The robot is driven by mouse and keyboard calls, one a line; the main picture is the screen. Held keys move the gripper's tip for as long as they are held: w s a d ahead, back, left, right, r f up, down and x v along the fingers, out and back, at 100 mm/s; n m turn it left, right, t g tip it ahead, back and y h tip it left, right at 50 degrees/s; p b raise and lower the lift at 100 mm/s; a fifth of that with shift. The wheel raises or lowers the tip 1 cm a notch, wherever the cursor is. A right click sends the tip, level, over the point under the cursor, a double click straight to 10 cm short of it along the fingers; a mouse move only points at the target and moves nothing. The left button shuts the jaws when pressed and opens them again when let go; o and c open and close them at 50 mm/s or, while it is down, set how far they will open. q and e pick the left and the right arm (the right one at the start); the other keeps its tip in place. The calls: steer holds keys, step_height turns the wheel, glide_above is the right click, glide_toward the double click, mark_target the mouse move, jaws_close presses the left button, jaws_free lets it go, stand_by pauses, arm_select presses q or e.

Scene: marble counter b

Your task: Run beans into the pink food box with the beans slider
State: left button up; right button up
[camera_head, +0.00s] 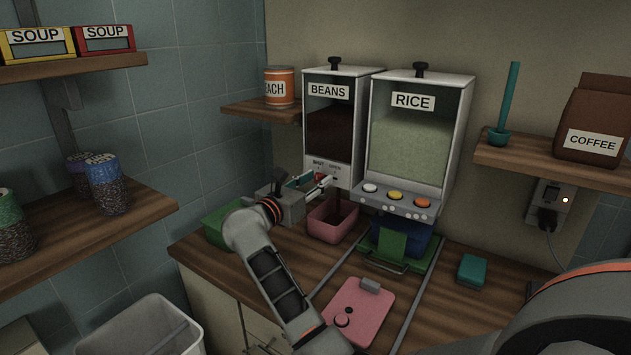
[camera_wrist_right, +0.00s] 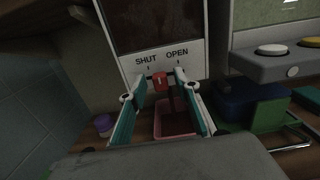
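The beans dispenser (camera_head: 331,130) stands at the back of the counter. The pink food box (camera_head: 325,228) stands open under the spout and also shows in the wrist view (camera_wrist_right: 158,127). A dark stream appears below the spout, and dark brown beans (camera_wrist_right: 177,124) show inside the box. My left gripper is out of view.
The rice dispenser (camera_head: 411,140) stands right of the beans, with a blue box (camera_head: 413,243) below it. A green box (camera_head: 216,228) is at left and a teal block (camera_head: 472,270) at right. Shelves flank the dispensers.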

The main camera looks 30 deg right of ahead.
steer(key=v, duration=0.7)
steer(key=shift+a, duration=0.15)
stand_by(7.2)
